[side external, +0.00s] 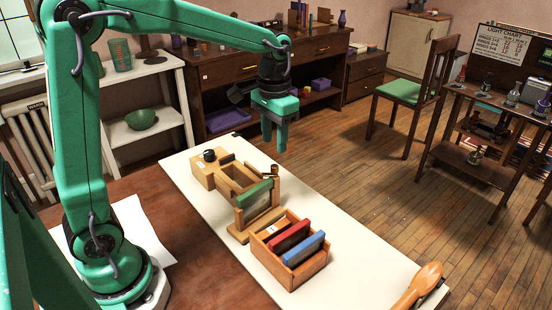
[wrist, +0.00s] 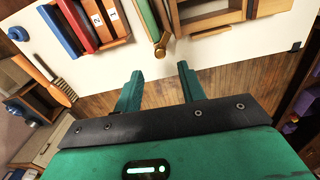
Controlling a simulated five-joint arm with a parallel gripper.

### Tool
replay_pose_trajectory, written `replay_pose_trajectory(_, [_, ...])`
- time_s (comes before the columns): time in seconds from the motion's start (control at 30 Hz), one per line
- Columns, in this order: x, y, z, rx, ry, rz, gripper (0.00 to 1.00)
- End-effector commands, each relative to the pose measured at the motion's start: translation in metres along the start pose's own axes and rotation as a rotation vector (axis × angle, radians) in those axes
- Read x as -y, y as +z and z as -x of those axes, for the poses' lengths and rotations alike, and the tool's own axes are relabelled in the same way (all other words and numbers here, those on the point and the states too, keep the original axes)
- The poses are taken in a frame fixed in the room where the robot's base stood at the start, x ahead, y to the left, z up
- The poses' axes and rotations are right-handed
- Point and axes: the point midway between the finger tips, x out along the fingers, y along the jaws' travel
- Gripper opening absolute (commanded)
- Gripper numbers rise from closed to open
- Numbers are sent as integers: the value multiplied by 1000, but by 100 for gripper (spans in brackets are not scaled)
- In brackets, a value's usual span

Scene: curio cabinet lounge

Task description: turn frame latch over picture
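A wooden stand holds an upright picture panel with a green top edge (side external: 254,193) near the middle of the white board; the green edge also shows in the wrist view (wrist: 148,20). A small brass-coloured piece (side external: 272,172), which looks like the latch, sits at the panel's far right end; in the wrist view it appears as a rounded brass piece (wrist: 161,45) just beyond my fingers. My gripper (side external: 275,146) is above and beyond the stand, pointing down, touching nothing. Its fingers (wrist: 158,84) are apart and empty.
A wooden box (side external: 291,272) with a red panel (side external: 290,236) and a blue panel (side external: 303,248) stands beside the stand. A wooden block fixture (side external: 208,174) adjoins its far side. A wooden-handled brush (side external: 420,286) lies at the board's near right. The board's right strip is clear.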

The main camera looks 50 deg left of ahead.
Motion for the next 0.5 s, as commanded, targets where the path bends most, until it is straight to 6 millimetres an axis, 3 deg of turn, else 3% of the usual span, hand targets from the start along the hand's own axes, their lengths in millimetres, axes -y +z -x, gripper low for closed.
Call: replay_pose_trajectory(0.5, [0,0,-58,2,0,1,40])
